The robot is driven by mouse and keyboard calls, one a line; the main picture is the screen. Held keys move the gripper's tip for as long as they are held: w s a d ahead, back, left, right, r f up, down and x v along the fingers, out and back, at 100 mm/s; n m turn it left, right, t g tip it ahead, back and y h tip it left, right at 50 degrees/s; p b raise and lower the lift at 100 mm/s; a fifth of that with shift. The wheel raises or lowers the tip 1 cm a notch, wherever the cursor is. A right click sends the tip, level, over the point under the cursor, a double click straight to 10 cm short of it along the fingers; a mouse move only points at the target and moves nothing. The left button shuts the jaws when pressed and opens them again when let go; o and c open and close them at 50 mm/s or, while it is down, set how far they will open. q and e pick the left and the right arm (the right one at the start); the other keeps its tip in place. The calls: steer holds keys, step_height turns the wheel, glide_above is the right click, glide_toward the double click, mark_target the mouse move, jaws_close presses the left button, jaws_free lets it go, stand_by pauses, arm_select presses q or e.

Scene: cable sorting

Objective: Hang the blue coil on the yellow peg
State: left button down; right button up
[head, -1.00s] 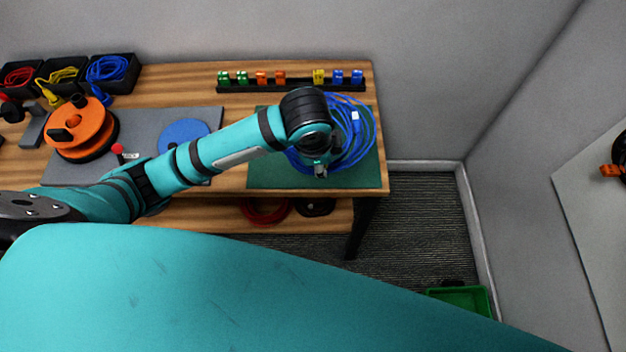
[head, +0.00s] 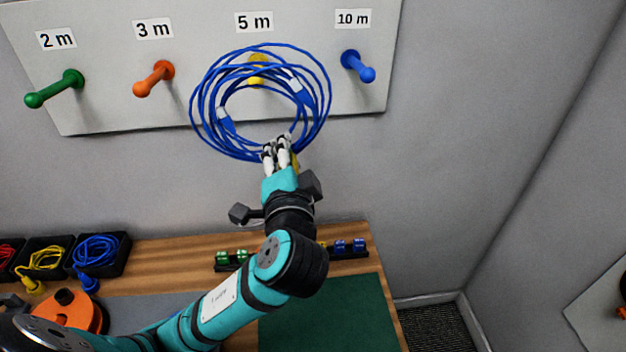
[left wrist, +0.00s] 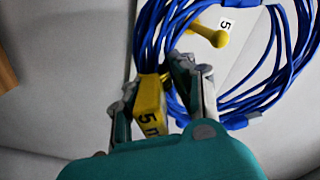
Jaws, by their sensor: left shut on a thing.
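The blue coil (head: 205,105) is a loose ring of blue cable with pale plugs, raised in front of the peg board. My left gripper (head: 277,148) is shut on the coil's lower edge. The yellow peg (head: 257,72) shows between the coil's upper strands, under the "5 m" label. In the left wrist view the yellow peg (left wrist: 212,34) shows its round knob beside blue strands (left wrist: 150,40). A yellow "5 m" tag (left wrist: 150,108) hangs by my fingers (left wrist: 155,85). I cannot tell whether the peg passes through the ring. My right gripper is out of view.
The green peg (head: 55,88) and orange peg (head: 154,78) are left of the coil; the blue peg (head: 358,66) is close on its right. Below, the table holds cable bins (head: 98,255), an orange reel (head: 65,312) and a bare green mat (head: 330,315).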

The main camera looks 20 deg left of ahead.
arm_select(q)
steer(key=shift+a+r+y, duration=0.35)
steer(key=shift+r+y, duration=0.05)
steer(key=shift+r, duration=0.1)
steer(key=shift+w+a, duration=0.1)
steer(key=shift+w, duration=0.15)
steer(key=shift+w+a+f+b, duration=0.1)
steer(key=shift+w+a+b, duration=0.25)
steer(key=shift+w, duration=0.15)
steer(key=shift+w+a+f+b, duration=0.85)
steer(key=shift+w+a+b, duration=0.45)
steer(key=shift+w, duration=1.05)
steer(key=shift+w+a+f+b, duration=0.9)
steer(key=shift+w+a, duration=0.65)
steer(key=shift+w, duration=0.85)
steer(key=shift+w+a+f+b, duration=0.8)
steer(key=shift+w+a+b, duration=0.5)
steer(key=shift+w, duration=1.05)
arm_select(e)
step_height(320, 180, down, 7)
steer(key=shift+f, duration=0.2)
arm_select(q)
steer(key=shift+a, duration=0.1)
